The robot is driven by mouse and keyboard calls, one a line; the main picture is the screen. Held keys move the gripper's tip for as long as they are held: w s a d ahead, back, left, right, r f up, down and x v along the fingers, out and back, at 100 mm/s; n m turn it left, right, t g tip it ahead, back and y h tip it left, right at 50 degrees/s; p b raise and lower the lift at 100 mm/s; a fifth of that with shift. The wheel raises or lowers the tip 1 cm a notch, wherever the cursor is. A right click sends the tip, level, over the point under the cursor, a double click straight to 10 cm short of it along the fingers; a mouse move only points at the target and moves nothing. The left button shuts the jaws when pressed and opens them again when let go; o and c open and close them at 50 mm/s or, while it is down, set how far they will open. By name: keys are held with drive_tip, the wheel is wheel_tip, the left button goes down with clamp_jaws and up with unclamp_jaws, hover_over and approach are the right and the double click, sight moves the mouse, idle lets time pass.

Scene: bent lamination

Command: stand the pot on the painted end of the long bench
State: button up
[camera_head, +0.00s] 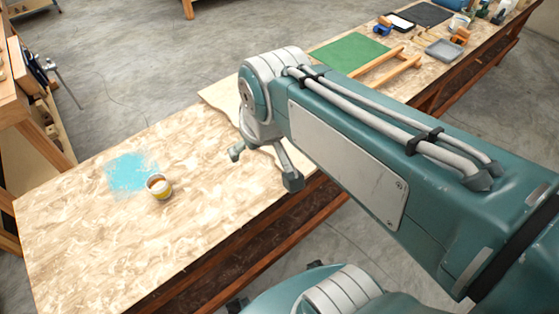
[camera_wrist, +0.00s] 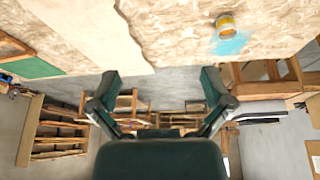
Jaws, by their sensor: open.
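The pot (camera_head: 160,188) is a small tin with a yellow band and a brownish inside. It stands upright on the long bench (camera_head: 90,245), at the right lower edge of the light blue paint patch (camera_head: 127,172). I cannot tell whether its base overlaps the paint. In the wrist view the pot (camera_wrist: 226,27) shows at the upper right, against the blue patch (camera_wrist: 232,45). My gripper (camera_head: 264,167) is open and empty, to the right of the pot and apart from it. Its two spread fingers also show in the wrist view (camera_wrist: 159,80), with nothing between them.
A pale thin board (camera_head: 220,96) lies on the bench beside my gripper, partly hidden by my arm. Farther along are a green mat (camera_head: 348,52), a wooden frame (camera_head: 388,68), a grey tray (camera_head: 443,50) and tools. The bench around the pot is clear. A wooden workbench stands at left.

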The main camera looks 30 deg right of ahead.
drive_tip(key=shift+m+t, duration=0.5)
drive_tip(key=shift+m, duration=0.2)
drive_tip(key=s, duration=0.1)
drive_tip(key=s+d+f, duration=0.1)
drive_tip(key=s, duration=0.1)
drive_tip(key=s+d, duration=0.1)
drive_tip(key=s, duration=0.1)
drive_tip(key=shift+s+d+f, duration=0.15)
drive_tip(key=shift+d, duration=0.05)
